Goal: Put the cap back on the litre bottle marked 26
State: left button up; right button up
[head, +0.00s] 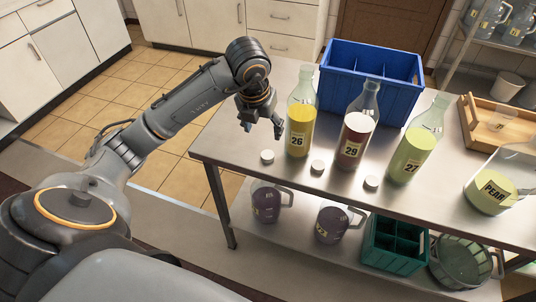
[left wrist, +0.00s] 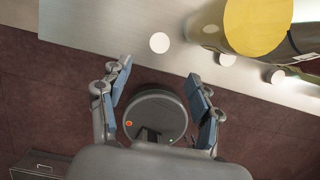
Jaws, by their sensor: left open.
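The litre bottle marked 26 (head: 300,130) stands upright on the steel table, filled with yellow liquid, its clear neck bare. A white round cap (head: 267,156) lies on the table in front of it, near the table's left end. My left gripper (head: 263,127) is open and empty, above the table just left of the bottle and behind the cap in the picture. In the left wrist view its fingers (left wrist: 160,88) are spread apart. The cap (left wrist: 159,43) shows beyond them, with the yellow bottle (left wrist: 254,25) to its right. My right gripper is not in view.
Bottle 29 (head: 355,137) and bottle 27 (head: 409,155) stand to the right, with loose caps (head: 317,167) and (head: 371,182) before them. A blue crate (head: 340,85) stands behind. A PEAR jug (head: 491,190) and wooden tray (head: 487,134) are farther right. Jugs sit on the lower shelf.

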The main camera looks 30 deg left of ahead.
pick_arm(q)
send_over(267, 155)
jog(key=s, duration=0.2)
jog(key=f, duration=0.6)
jog(key=shift+w+d+f, duration=0.1)
jog(key=shift+w+d, duration=0.05)
jog(key=shift+d, duration=0.05)
jog(key=shift+w+f+p, duration=0.2)
jog(key=shift+f+p, duration=0.1)
jog(key=shift+f, duration=0.15)
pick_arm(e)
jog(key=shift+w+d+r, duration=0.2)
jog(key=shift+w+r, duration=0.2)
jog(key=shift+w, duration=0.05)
pick_arm(q)
jog(key=shift+p+x, duration=0.7)
jog(key=shift+x, duration=1.95)
jog(key=shift+s, duration=0.25)
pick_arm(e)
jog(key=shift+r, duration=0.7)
pick_arm(q)
jog(key=shift+c, duration=0.3)
jog(key=c, duration=0.7)
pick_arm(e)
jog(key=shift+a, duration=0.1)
pick_arm(q)
jog(key=shift+c, duration=0.2)
